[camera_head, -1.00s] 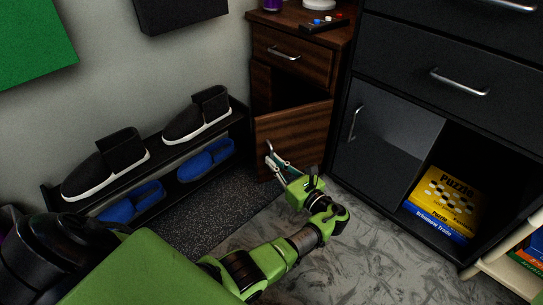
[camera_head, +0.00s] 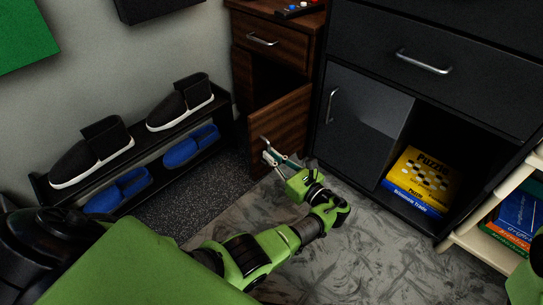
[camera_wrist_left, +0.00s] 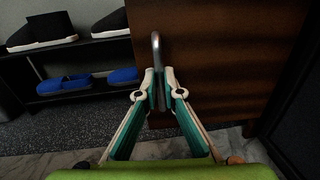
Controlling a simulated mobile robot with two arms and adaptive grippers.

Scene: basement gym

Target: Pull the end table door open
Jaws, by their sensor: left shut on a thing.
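The end table (camera_head: 262,27) is dark brown wood and stands at the top middle of the head view. Its door (camera_head: 284,123) stands part open, hinged on the right side, with a dark gap into the cabinet behind it. My left gripper (camera_head: 268,158) is at the door's left edge, shut on the metal door handle (camera_head: 265,143). In the left wrist view the two fingers (camera_wrist_left: 160,88) close around the upright handle (camera_wrist_left: 156,47), with the door (camera_wrist_left: 225,60) behind. Of my right arm, at most a green bit shows at the right edge; its gripper is out of view.
A black rack (camera_head: 45,187) with black and blue shoes stands left of the end table. A dark cabinet (camera_head: 362,120) stands close on the right, holding puzzle boxes (camera_head: 421,178). A cream shelf (camera_head: 485,232) is at far right. The grey floor (camera_head: 375,255) in front is clear.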

